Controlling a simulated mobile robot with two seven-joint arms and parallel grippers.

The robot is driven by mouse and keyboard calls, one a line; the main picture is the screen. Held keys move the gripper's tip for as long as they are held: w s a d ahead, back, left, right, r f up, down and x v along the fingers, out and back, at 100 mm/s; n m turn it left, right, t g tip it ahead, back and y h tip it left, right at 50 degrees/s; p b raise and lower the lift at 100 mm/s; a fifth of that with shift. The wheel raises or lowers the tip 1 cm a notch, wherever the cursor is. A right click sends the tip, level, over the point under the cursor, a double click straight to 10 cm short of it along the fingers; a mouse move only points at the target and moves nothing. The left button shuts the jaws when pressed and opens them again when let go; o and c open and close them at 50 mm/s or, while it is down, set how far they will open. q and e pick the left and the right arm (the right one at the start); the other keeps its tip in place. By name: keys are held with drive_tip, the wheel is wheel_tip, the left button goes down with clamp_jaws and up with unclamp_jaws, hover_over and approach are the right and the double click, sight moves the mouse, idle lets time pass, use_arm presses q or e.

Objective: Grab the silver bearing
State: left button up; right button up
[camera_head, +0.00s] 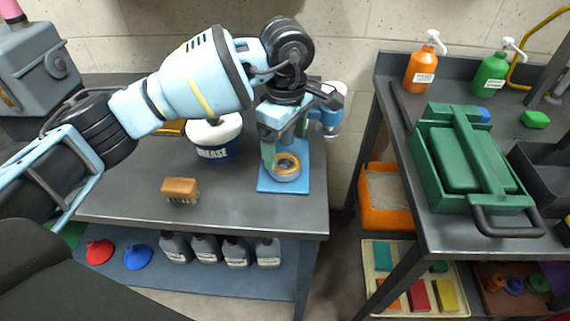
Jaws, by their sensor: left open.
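The silver bearing (287,168) is a ring with an orange-brown inner band. It sits on a blue stand (268,184) near the right end of the left workbench. My left gripper (283,148) comes down from above and is open, with its fingers close to the bearing. I cannot tell whether the fingers touch it. The wrist and the gripper body hide part of the stand behind. My right gripper is out of the picture.
A grease tub (215,142) stands left of the blue stand, and a brown brush (180,190) lies nearer on the left workbench (130,205). A gap separates it from the right bench, which holds a green toolbox (431,165), an orange bottle (420,72) and a green bottle (490,75).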

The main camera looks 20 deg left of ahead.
sight(285, 165)
use_arm(q)
drive_tip(key=shift+s+f, duration=0.15)
drive_tip(key=shift+f, duration=2.1)
drive_tip(key=c, duration=1.3)
drive_tip(key=shift+c, duration=0.2)
drive_tip(key=shift+r, duration=0.15)
drive_tip(key=shift+r, duration=0.5)
wheel_tip(285, 165, up, 2)
drive_tip(key=shift+r, duration=0.15)
drive_tip(key=s+d+r, duration=0.1)
drive_tip(key=s, duration=1.5)
drive_tip(key=shift+d+r+b, duration=0.2)
drive_tip(key=shift+d+b, duration=0.1)
drive_tip(key=shift+b, duration=0.15)
